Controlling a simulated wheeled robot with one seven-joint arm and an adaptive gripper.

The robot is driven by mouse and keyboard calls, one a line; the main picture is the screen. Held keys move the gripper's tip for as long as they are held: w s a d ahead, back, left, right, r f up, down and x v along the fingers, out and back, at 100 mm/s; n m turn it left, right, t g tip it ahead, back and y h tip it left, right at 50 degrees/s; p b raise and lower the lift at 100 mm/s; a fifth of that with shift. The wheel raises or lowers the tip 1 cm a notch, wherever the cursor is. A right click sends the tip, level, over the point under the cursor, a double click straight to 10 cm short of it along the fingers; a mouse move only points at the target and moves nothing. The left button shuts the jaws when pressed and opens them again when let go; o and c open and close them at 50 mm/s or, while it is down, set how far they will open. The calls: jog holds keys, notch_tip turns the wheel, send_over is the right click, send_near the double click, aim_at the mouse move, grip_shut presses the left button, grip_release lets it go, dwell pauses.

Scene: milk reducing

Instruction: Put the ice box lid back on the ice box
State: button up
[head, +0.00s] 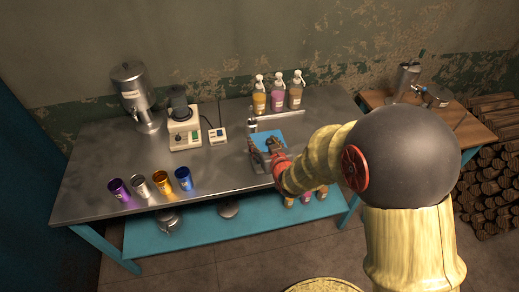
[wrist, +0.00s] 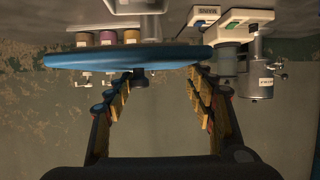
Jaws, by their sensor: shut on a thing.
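The blue ice box lid (head: 268,137) shows in the head view near the middle of the metal table, partly hidden by my gripper (head: 268,150). My gripper is shut on the lid, though the contact itself is hard to see. A grey metal rim (head: 297,150), apparently the ice box, shows around the lid in the head view. I cannot tell whether the lid touches it.
Pump bottles (head: 277,95) stand behind the lid. A white blender (head: 184,125), a small white device (head: 218,136) and a metal dispenser (head: 134,90) stand to the left. Several coloured cups (head: 183,179) line the front left. The table between cups and lid is clear.

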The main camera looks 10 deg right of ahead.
aim_at(260, 141)
jog(key=w+f, duration=0.2)
jog(key=f, duration=0.1)
jog(key=w+f+b, duration=0.1)
jog(key=w+f, duration=0.2)
jog(key=f, duration=0.1)
jog(key=w+f+b, duration=0.1)
jog(key=w+f, duration=0.1)
jog(key=f, duration=0.1)
jog(key=shift+w+d+f, duration=0.15)
jog(key=shift+w+d, duration=0.1)
jog(key=shift+w, duration=0.1)
jog(key=shift+f+b, duration=0.35)
jog(key=shift+b, duration=0.3)
jog(key=shift+f, duration=0.2)
jog(key=o, duration=1.2)
jog(key=shift+c, duration=0.2)
